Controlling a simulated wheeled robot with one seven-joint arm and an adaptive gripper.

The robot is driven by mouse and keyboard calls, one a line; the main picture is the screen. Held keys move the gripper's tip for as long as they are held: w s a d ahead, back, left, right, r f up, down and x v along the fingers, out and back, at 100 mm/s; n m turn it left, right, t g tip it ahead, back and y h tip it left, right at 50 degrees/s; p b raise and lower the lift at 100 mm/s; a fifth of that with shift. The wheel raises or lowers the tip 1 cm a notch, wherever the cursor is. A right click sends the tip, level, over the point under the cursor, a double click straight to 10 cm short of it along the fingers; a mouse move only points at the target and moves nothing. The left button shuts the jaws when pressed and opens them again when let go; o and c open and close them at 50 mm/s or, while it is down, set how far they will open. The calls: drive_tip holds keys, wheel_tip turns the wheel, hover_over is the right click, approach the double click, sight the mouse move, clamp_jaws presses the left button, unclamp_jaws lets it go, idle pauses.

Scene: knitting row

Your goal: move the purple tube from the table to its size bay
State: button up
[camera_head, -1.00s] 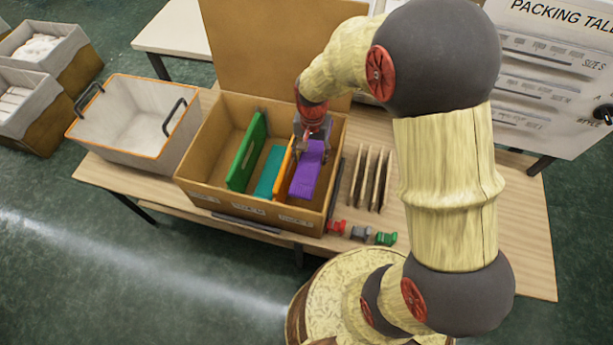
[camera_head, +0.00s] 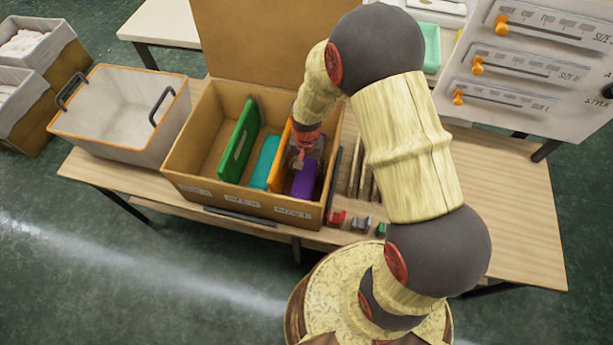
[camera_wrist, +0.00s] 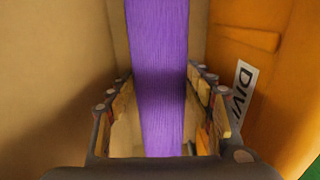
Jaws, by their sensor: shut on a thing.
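The purple tube (camera_head: 304,180) is inside the cardboard box (camera_head: 185,185), in the right-hand bay between the orange divider (camera_head: 279,165) and the box's right wall. My gripper (camera_head: 303,160) reaches down into that bay and is shut on the tube. In the wrist view the purple tube (camera_wrist: 160,75) runs between the two fingers of my gripper (camera_wrist: 162,118). The orange divider stands at the right there, with a partly readable label. The tube's lower end and its contact with the box floor are hidden.
A teal piece (camera_head: 264,162) and a green divider (camera_head: 240,140) stand left of the orange divider. A white bin (camera_head: 125,115) stands left of the box. Small red, grey and green spools (camera_head: 337,218) lie at the table's front edge. The table's right side is clear.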

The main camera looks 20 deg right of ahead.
sight(307, 171)
drive_tip(key=shift+f+b, duration=0.6)
drive_tip(key=shift+f, duration=1.35)
drive_tip(key=shift+f, duration=0.2)
drive_tip(key=o, duration=0.9)
drive_tip(key=shift+r, duration=0.15)
